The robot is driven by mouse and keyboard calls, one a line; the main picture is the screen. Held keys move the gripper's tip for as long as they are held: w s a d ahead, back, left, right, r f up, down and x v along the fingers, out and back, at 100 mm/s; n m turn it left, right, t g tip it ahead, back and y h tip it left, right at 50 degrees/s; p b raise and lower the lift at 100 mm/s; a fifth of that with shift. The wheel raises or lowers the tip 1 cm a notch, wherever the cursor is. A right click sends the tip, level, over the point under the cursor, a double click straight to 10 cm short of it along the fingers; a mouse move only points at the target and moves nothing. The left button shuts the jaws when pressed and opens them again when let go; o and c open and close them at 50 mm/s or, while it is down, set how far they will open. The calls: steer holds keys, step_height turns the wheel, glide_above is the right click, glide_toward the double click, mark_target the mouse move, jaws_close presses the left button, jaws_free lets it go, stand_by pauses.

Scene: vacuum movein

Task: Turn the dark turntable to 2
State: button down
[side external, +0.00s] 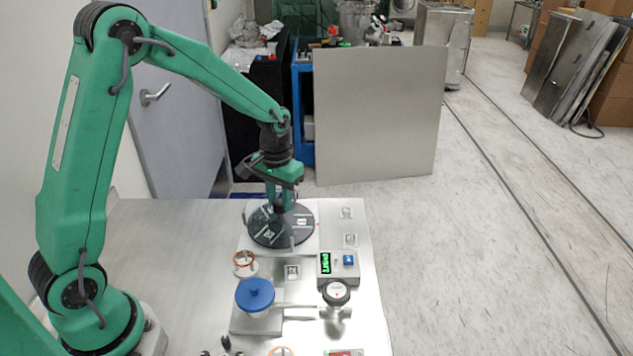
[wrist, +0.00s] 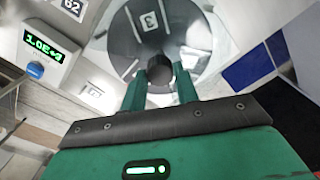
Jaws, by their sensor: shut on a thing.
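The dark turntable (side external: 267,232) is a round disc with pale labels, lying flat on the metal table. In the wrist view, the turntable (wrist: 190,30) fills the top middle, and a label with a 3 (wrist: 149,21) shows on it. My gripper (side external: 281,207) points down over the disc. In the wrist view, my gripper (wrist: 160,82) is shut on a dark round knob (wrist: 160,75) that stands up from the turntable. The fingers hide part of the knob and disc. I cannot make out a label 2.
A box with a green display (side external: 326,263) and blue button (side external: 348,260) stands near right of the turntable. A blue round cap (side external: 255,294), an orange ring (side external: 245,259) and a dark-rimmed gauge (side external: 337,293) are nearer the camera. A grey panel (side external: 380,115) stands behind the table.

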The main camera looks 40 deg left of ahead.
steer(key=shift+m, duration=0.5)
steer(key=m, duration=1)
steer(key=shift+d+m, duration=0.1)
steer(key=shift+m, duration=0.3)
steer(key=m, duration=1.2)
steer(key=c, duration=1.1)
jaws_free()
steer(key=shift+s, duration=0.1)
steer(key=shift+o, duration=0.2)
